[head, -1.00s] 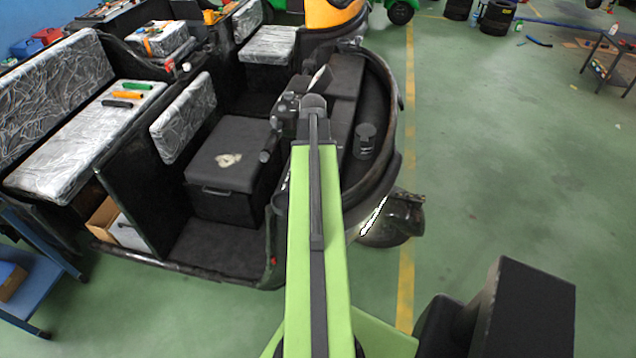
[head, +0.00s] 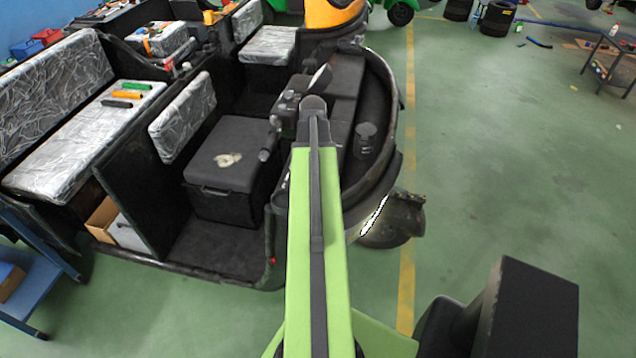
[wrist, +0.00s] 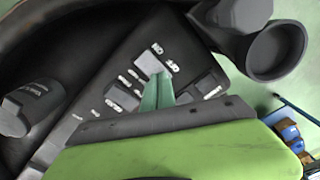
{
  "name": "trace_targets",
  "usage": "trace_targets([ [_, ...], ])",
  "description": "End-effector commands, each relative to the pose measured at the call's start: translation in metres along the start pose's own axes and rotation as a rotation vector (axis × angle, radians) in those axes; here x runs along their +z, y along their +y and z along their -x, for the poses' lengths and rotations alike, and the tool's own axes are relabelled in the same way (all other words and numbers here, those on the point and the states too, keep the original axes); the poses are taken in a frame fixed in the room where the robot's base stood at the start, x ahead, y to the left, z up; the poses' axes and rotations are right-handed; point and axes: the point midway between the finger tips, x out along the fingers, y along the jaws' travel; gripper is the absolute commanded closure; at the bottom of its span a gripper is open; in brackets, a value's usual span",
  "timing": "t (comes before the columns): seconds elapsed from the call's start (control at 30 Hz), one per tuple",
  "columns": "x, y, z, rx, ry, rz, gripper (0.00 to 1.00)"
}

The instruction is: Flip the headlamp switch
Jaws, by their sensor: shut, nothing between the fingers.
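In the wrist view a dark switch panel (wrist: 178,33) carries several rocker switches with white labels too small to read. One pale grey switch (wrist: 149,63) lies just beyond my fingertips; a darker switch (wrist: 122,97) is to their left and another (wrist: 207,86) to their right. I cannot tell which one is the headlamp switch. My gripper (wrist: 157,92) is shut and empty, its green tips just below the pale switch; whether they touch it is unclear. In the head view my arm reaches over the vehicle's front (head: 345,75), and my gripper is hidden.
A round dark cup-shaped part (wrist: 275,50) and a dark knob (wrist: 30,108) flank the panel in the wrist view. In the head view a black box seat (head: 230,160) stands left of my arm. Green floor (head: 500,170) is open to the right.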

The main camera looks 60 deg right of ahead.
Motion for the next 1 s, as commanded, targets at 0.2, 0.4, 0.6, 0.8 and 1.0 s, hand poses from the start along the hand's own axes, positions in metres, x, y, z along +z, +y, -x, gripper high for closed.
trace_targets([
  [0.2,0.000,0.000,-0.004,0.000,0.000,0.000,1.00],
  [0.4,0.000,0.000,-0.004,0.000,0.000,0.000,1.00],
  [0.6,0.000,0.000,0.011,0.000,0.000,0.000,1.00],
  [0.8,0.000,0.000,0.030,0.000,0.000,0.000,1.00],
  [1.0,0.000,0.000,0.049,0.000,0.000,0.000,1.00],
])
